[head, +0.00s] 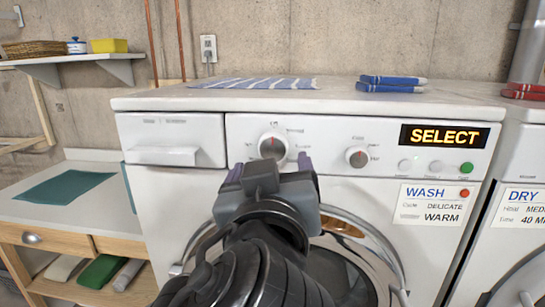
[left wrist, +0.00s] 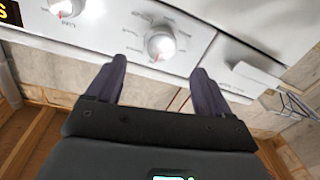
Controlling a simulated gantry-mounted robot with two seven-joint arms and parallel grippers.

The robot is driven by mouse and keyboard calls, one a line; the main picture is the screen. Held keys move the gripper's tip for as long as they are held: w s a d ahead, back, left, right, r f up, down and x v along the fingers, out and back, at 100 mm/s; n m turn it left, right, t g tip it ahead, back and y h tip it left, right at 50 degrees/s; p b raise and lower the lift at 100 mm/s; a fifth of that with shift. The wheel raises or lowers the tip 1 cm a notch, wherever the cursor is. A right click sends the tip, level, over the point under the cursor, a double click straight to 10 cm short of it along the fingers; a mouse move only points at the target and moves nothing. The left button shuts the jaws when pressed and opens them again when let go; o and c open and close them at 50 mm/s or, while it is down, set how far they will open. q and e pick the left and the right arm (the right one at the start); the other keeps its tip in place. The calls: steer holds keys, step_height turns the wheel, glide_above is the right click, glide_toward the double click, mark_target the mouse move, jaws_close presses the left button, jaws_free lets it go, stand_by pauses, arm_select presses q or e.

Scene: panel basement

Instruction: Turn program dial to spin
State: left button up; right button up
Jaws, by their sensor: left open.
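The program dial (head: 273,146) is a round white knob with a red pointer mark that looks to point about straight up, with small printed labels around it, mostly too small to read. In the left wrist view, which is upside down, the program dial (left wrist: 161,43) sits just beyond and between the fingertips. My left gripper (head: 270,165) is open, with its two dark purple fingers spread in front of and slightly below the dial. The fingers (left wrist: 155,72) hold nothing and appear apart from the knob. My right gripper is in neither view.
A smaller knob (head: 357,157) is right of the dial, beside several buttons and a display (head: 444,136) reading SELECT. A card (head: 435,205) says WASH, DELICATE, WARM. A detergent drawer (head: 170,152) is at left. The round door (head: 355,265) lies below, partly behind my arm.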

mark_target(274, 150)
arm_select(q)
steer(key=w, duration=0.7)
steer(key=shift+w+d, duration=0.2)
steer(key=c, duration=1)
steer(key=shift+c, duration=0.2)
